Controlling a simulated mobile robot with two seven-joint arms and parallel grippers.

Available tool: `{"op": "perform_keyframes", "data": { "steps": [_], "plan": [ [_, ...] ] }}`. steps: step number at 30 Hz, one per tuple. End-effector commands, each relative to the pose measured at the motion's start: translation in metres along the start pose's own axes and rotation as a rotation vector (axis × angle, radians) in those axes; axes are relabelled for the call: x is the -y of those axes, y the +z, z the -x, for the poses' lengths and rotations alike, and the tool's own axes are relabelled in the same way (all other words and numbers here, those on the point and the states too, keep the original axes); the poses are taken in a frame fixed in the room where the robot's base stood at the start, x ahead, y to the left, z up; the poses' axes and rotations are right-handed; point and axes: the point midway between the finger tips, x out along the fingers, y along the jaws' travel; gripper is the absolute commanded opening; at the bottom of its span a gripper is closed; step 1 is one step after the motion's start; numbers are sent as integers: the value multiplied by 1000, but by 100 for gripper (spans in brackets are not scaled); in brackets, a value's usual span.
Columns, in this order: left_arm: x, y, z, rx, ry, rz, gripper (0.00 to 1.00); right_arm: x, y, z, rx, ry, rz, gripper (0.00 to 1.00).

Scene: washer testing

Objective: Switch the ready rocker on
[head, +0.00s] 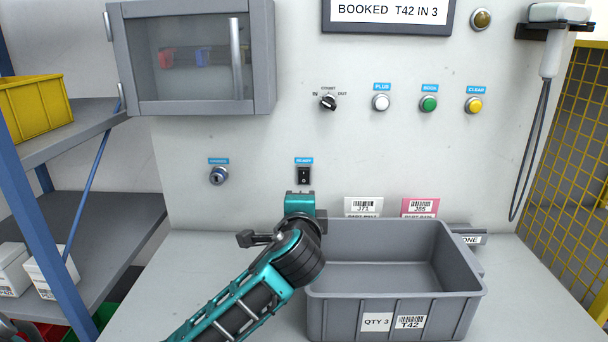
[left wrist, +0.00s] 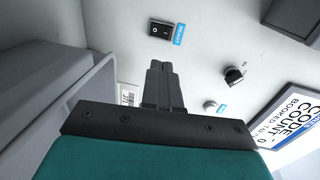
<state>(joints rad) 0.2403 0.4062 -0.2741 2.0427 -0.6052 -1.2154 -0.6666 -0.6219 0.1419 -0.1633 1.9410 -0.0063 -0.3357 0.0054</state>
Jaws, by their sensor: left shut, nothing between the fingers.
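The ready rocker (head: 304,175) is a small black switch on the pale wall panel, under a blue READY label (head: 304,161). It also shows near the top of the left wrist view (left wrist: 162,30), and I cannot tell which side is pressed in. My left gripper (head: 301,203) is just below the rocker in the head view, its fingers hidden behind its own body. In the left wrist view its fingers (left wrist: 162,70) are shut and empty, pointing towards the panel with a gap short of the rocker. My right gripper is in neither view.
A grey bin (head: 395,298) stands on the bench right of my arm. A keyed switch (head: 219,175) is left of the rocker. A black selector knob (head: 328,103) and white, green and yellow buttons (head: 428,103) sit above. A grey cabinet (head: 190,60) hangs upper left.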

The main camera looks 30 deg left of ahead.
Motion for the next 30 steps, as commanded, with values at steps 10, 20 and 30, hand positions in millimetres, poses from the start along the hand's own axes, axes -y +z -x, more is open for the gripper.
{"op": "perform_keyframes", "data": {
  "steps": [10,20,30],
  "plan": [
    [0,0,-4,0,0,0,0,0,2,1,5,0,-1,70],
    [0,1,-55,3,0,0,0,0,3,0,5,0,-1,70],
    [5,0,-112,2,0,1,0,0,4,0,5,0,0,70]
  ]
}}
